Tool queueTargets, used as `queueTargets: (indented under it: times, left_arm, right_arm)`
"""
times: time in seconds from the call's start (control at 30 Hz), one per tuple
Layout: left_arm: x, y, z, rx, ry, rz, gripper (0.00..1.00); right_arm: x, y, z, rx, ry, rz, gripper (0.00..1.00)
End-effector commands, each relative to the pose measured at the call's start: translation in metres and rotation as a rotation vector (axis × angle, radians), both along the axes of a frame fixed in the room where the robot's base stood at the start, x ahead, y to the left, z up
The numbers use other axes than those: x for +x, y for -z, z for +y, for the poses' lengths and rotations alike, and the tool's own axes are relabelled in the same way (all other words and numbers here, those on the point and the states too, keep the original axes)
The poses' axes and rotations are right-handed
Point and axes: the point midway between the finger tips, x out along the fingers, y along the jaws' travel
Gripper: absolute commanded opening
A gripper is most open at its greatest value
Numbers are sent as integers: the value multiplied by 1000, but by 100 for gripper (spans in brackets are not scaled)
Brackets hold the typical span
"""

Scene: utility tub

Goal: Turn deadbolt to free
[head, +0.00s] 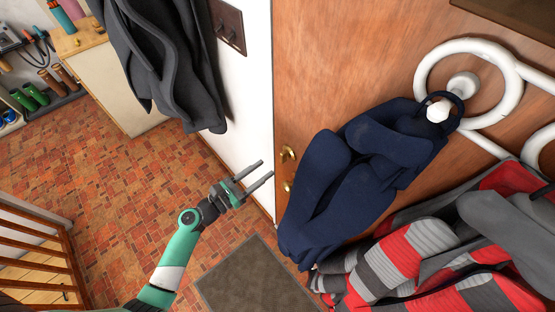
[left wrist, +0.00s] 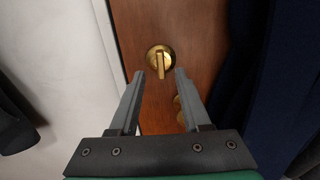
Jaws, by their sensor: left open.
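The brass deadbolt (left wrist: 159,58) shows in the left wrist view on the brown door (left wrist: 195,25), a round plate with an upright thumb-turn. In the head view I take it to be the upper brass fitting (head: 287,153) near the door's left edge. My left gripper (head: 267,168) is open and empty, left of the door fittings. In the left wrist view its fingertips (left wrist: 160,72) lie on either side below the thumb-turn, apparently short of it. My right gripper is not in view.
A second brass fitting (head: 287,187) sits below the deadbolt, partly behind a finger in the wrist view. A dark blue garment (head: 340,185) hangs close on the right. A white wall (head: 250,90) and a grey coat (head: 160,60) are left. A mat (head: 255,280) lies below.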

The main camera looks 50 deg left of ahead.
Motion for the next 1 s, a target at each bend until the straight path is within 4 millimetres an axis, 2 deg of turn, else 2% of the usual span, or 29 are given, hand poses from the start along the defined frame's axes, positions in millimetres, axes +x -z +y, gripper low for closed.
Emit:
queueTargets:
  times: [0.1,0.3,0.43,0.63,0.67,0.9,1.0]
  left_arm:
    - [28,1,-2,1,5,-2,48]
    - [60,1,-3,1,2,-1,48]
    - [66,0,-3,0,0,0,48]
    - [67,0,-3,0,0,0,48]
    - [67,0,-3,0,0,0,46]
    - [67,0,-3,1,0,0,2]
    - [67,0,-3,1,0,0,0]
  right_arm:
    - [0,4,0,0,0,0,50]
    - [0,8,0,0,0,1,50]
    - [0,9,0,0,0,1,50]
    - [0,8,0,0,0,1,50]
    - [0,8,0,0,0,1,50]
    - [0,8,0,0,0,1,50]
    - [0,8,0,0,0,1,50]
